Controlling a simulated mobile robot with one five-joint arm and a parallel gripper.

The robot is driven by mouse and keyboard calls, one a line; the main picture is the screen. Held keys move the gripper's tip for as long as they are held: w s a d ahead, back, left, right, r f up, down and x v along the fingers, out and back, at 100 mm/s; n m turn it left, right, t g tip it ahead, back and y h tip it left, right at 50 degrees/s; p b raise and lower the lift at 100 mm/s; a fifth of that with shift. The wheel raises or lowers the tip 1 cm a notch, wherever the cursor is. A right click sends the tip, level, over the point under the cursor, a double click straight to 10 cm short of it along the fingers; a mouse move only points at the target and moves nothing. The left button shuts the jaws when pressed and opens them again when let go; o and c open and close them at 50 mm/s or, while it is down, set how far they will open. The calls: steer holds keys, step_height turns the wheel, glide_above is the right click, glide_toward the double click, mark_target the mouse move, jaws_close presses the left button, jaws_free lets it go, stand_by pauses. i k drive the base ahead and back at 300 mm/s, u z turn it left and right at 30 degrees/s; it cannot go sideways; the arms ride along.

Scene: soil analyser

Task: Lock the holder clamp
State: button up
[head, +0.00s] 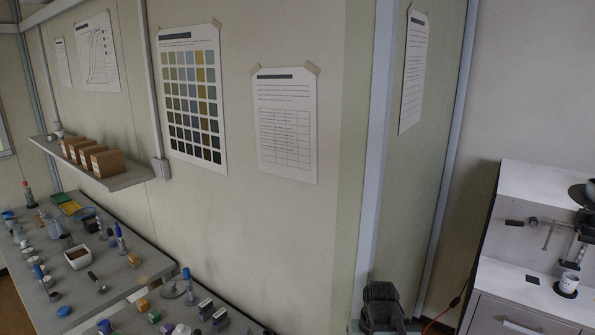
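At the right edge stands a white bench unit with metal fittings on its sloped back panel (517,185). A dark metal mechanism with a lever-like bar (550,235) sticks out from this panel. It may include the holder clamp, but it is small and cut off by the picture edge, so I cannot tell whether the clamp is locked. A dark round dish (580,195) sits above it, partly cut off. I cannot make out my gripper in this view.
A dark, bulky shape (383,306) rises at the bottom edge left of the white unit; I cannot tell what it is. A red cable (440,315) runs beside it. A cluttered bench (140,280) and a shelf with brown boxes (105,162) are at left.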

mark_target(533, 224)
steer(key=z, duration=1.45)
